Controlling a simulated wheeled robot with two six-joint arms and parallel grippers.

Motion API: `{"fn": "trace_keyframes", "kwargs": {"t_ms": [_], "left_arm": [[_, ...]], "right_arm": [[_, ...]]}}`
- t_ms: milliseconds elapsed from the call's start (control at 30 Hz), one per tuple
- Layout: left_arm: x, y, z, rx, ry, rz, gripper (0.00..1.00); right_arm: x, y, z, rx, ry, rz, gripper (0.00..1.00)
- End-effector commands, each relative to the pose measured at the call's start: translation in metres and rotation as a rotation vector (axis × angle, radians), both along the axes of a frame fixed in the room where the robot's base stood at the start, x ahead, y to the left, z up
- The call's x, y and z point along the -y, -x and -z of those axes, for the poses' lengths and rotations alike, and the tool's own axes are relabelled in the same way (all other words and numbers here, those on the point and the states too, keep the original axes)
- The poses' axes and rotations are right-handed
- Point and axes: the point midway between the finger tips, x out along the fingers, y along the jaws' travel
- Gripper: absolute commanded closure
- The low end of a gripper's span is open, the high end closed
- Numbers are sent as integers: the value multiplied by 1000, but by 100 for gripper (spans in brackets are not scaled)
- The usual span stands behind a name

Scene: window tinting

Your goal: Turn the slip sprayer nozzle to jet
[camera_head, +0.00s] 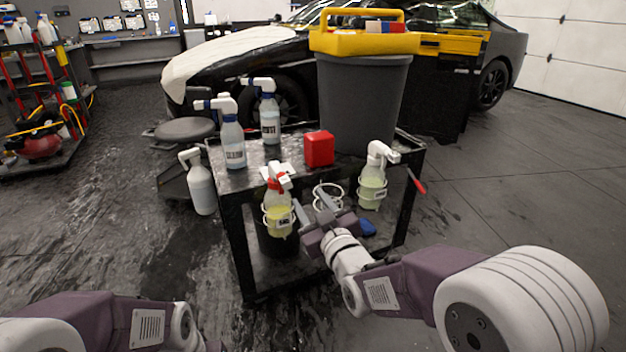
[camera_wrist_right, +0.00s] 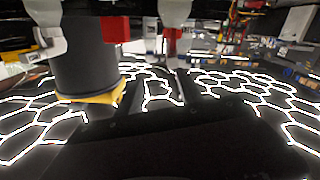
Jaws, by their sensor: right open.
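A spray bottle with yellowish liquid, a red collar and a white spray head (camera_head: 278,205) sits in a wire ring holder at the cart's front left. A similar bottle with a white head (camera_head: 372,180) sits in a ring at the front right. The labels are too small to read, so I cannot tell which is the slip sprayer. My right gripper (camera_head: 311,204) is open, just right of the red-collared bottle, its fingers pointing toward the cart. I cannot tell whether it touches the bottle. The nozzle setting is too small to tell. My left gripper is out of view.
The black cart (camera_head: 238,180) carries two blue-collared spray bottles (camera_head: 232,140) (camera_head: 270,118), a red block (camera_head: 319,149) and a grey bucket (camera_head: 360,105) with a yellow organizer (camera_head: 350,42) on top. An empty ring (camera_head: 328,190) is between the front bottles. A white bottle (camera_head: 200,188) hangs at the left side.

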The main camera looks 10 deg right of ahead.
Motion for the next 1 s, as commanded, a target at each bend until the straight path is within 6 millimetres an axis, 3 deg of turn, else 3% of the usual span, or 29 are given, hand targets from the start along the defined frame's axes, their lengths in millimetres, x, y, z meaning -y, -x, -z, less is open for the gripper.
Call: {"fn": "trace_keyframes", "kwargs": {"t_ms": [100, 267, 500, 700, 1000], "left_arm": [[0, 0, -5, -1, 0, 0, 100], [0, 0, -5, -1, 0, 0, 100], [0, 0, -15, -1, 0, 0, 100], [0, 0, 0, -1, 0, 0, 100], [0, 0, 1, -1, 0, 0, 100]], "right_arm": [[-18, 4, 4, -17, 3, -37, 56], [-21, 2, 3, -17, 2, -42, 56], [-34, -40, 3, -17, 1, -41, 56], [-44, -72, 6, -14, 1, -41, 56], [-47, -82, 4, -16, 1, -40, 56]]}}
